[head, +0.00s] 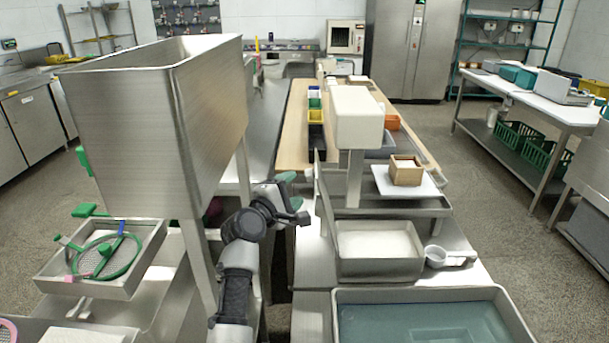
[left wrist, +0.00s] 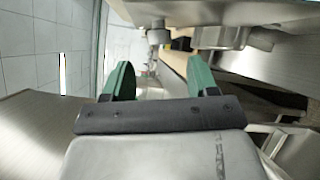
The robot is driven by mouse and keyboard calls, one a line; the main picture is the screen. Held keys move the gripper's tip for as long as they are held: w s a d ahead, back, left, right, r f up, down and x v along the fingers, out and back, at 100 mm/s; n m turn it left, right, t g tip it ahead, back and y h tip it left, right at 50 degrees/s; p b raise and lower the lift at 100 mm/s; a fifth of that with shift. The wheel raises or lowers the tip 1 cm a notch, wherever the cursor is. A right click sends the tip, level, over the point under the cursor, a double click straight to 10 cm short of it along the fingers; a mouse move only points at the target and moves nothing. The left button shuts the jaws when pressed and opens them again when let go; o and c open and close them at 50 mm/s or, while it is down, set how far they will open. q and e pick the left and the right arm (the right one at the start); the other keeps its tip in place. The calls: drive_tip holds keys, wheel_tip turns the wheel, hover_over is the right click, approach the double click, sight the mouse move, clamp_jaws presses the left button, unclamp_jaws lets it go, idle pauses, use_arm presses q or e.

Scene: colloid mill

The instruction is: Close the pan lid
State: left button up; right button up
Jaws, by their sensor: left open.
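A rectangular metal pan (head: 380,268) with pale white contents stands on the steel counter right of centre in the head view. Its lid (head: 324,205) seems to be the thin metal panel standing raised along the pan's left edge; the pan's top is uncovered. My left gripper (head: 294,198) is just left of the raised panel, apart from it as far as I can tell. In the left wrist view its green fingers (left wrist: 161,82) are spread with nothing between them. I cannot identify the lid surely in that view. My right gripper is not in view.
A large steel hopper (head: 155,120) rises at the left, close to my left arm. A white-headed machine (head: 356,117) stands behind the pan. A small scoop (head: 448,257) lies right of the pan. A basin of bluish liquid (head: 425,325) is in front.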

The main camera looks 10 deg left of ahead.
use_arm(q)
drive_tip(key=x, duration=0.6)
drive_tip(key=shift+w, duration=0.15)
clamp_jaws()
